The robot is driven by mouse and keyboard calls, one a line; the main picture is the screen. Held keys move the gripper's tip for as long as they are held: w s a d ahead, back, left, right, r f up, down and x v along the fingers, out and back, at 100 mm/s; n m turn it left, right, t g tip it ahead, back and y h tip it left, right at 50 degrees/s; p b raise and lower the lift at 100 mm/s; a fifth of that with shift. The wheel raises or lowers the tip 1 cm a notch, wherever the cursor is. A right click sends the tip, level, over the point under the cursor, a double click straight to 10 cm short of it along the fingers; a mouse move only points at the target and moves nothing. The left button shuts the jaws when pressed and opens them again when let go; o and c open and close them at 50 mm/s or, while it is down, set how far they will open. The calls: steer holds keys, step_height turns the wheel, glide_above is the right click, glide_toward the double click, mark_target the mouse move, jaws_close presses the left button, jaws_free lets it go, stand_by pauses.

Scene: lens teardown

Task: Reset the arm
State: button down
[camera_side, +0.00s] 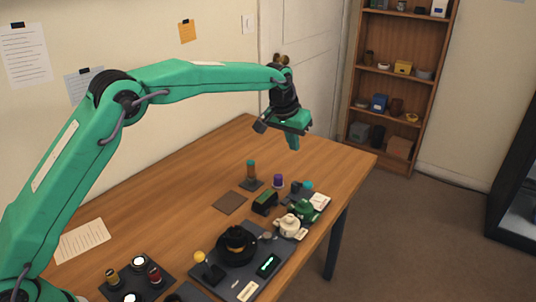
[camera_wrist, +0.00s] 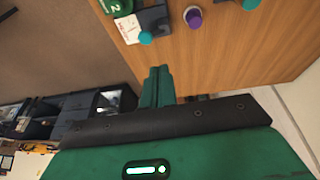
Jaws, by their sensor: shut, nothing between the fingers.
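My green arm reaches out over the wooden table (camera_side: 150,205) from the left. My gripper (camera_side: 294,143) hangs above the far part of the table in the side view, with its fingers pointing down. In the wrist view the two green fingers of my gripper (camera_wrist: 158,75) lie together, shut with nothing between them. The fingertips are clear of every object.
A dark tray (camera_side: 222,287) with a black round part (camera_side: 236,245) and a yellow-topped stick (camera_side: 200,257) stands at the front. A purple-topped cylinder (camera_side: 278,181) and a teal-topped post (camera_side: 251,170) stand farther back. A shelf (camera_side: 398,90) stands beyond the table.

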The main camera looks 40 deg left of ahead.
steer(key=s+a+r, duration=0.3)
steer(key=s+r, duration=0.1)
steer(key=s, duration=0.3)
steer(key=s+a+r+t, duration=0.1)
steer(key=s+a+r, duration=0.2)
steer(key=s+r, duration=0.25)
steer(key=s+a+r, duration=0.3)
steer(key=s, duration=0.5)
steer(key=s+a+f, duration=0.2)
steer(key=s, duration=0.8)
steer(key=s+a+f+t, duration=0.1)
steer(key=s+f, duration=0.2)
steer(key=s, duration=0.8)
steer(key=shift+s+a+f+y, duration=0.15)
steer(key=shift+a+f+y, duration=0.15)
steer(key=shift+a, duration=0.1)
